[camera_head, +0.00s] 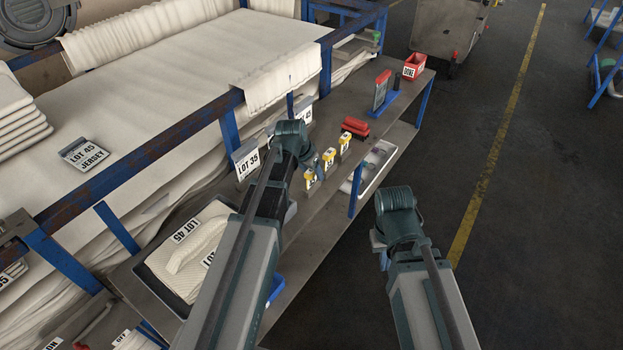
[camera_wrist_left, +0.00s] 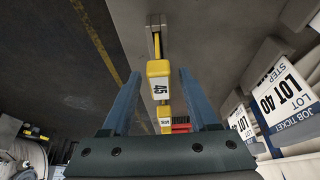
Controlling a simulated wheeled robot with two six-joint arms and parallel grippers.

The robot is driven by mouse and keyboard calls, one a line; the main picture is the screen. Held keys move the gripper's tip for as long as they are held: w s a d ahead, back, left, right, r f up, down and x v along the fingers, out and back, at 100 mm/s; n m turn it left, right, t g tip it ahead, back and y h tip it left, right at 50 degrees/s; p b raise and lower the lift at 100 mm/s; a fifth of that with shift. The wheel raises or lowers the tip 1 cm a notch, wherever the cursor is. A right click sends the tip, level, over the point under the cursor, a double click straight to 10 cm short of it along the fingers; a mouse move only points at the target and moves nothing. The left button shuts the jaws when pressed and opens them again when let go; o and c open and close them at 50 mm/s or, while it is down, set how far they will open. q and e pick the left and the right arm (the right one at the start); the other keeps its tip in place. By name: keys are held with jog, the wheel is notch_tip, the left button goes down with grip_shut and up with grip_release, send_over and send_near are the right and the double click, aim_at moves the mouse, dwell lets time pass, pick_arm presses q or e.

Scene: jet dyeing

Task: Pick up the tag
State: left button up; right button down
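Several yellow-topped tags stand in a row on the grey side shelf in the head view: a near one (camera_head: 311,178), a middle one (camera_head: 329,157) and a far one (camera_head: 345,140). In the left wrist view, a yellow tag marked 45 (camera_wrist_left: 158,76) shows in the gap between the fingers of my left gripper (camera_wrist_left: 158,78). The fingers are open and apart from it on both sides. Another yellow tag (camera_wrist_left: 165,121) shows lower in the gap.
White job tickets, including LOT 35 (camera_head: 247,160), stand beside the blue rail left of the tags. A red block (camera_head: 355,127), an upright holder (camera_head: 382,91) and a red bin (camera_head: 414,65) sit farther along the shelf. The floor right of the shelf is open.

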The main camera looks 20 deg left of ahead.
pick_arm(q)
grip_shut()
jog(key=shift+r, duration=0.1)
pick_arm(e)
jog(key=shift+r, duration=0.1)
